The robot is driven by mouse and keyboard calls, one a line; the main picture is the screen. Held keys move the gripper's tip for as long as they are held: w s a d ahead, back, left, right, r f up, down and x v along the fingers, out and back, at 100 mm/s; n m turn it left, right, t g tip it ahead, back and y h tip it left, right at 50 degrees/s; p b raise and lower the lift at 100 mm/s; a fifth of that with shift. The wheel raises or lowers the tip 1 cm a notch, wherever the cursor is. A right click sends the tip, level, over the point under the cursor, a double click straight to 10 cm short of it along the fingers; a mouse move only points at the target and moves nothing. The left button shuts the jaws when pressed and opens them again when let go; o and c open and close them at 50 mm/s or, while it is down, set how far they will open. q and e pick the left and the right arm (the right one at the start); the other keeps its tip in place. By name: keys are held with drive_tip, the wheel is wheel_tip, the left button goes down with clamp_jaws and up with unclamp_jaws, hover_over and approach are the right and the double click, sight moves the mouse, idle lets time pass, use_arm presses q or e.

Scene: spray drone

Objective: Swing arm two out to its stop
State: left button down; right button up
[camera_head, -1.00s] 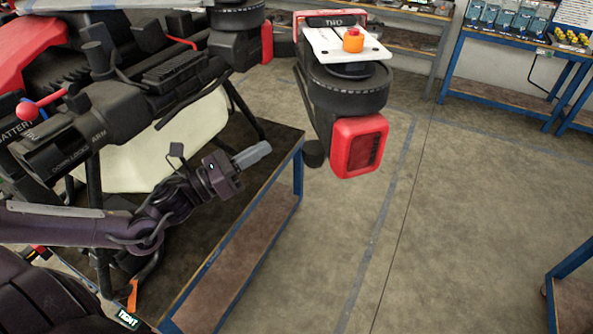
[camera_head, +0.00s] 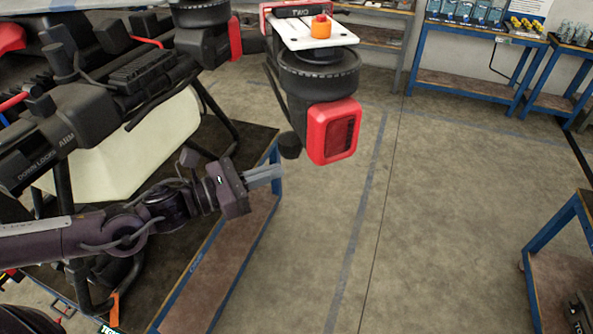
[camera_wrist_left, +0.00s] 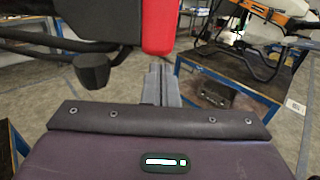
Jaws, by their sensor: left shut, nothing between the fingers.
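Arm two of the drone, marked TWO (camera_head: 296,11), reaches out past the bench. At its end are a white plate with an orange knob (camera_head: 321,27), a black round motor housing (camera_head: 318,73) and a red end piece (camera_head: 333,132). A black stub (camera_head: 289,146) hangs beside the red piece. My left gripper (camera_head: 279,172) is shut and empty, below and left of the red piece, apart from it in the head view. In the left wrist view, the shut fingers (camera_wrist_left: 161,84) point forward just below a red part (camera_wrist_left: 158,27), with the black stub (camera_wrist_left: 92,72) to their left. My right gripper is not in view.
The drone's black frame and pale tank (camera_head: 125,145) sit on a blue-edged bench (camera_head: 235,262) at the left. Blue tables (camera_head: 470,87) stand along the back. Another blue bench (camera_head: 560,222) is at the right edge. The floor between is clear.

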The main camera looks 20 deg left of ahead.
sight(311, 157)
use_arm(q)
drive_tip(key=x, duration=0.4)
drive_tip(key=shift+w+d+r+p, duration=0.15)
drive_tip(key=shift+r+p, duration=0.05)
drive_tip(key=shift+p, duration=0.2)
drive_tip(key=shift+w+d+p, duration=0.2)
drive_tip(key=shift+w+p, duration=0.1)
drive_tip(key=shift+w+d+f, duration=0.2)
drive_tip(key=shift+w+d, duration=0.1)
drive_tip(key=shift+d, duration=0.1)
drive_tip(key=shift+d, duration=0.1)
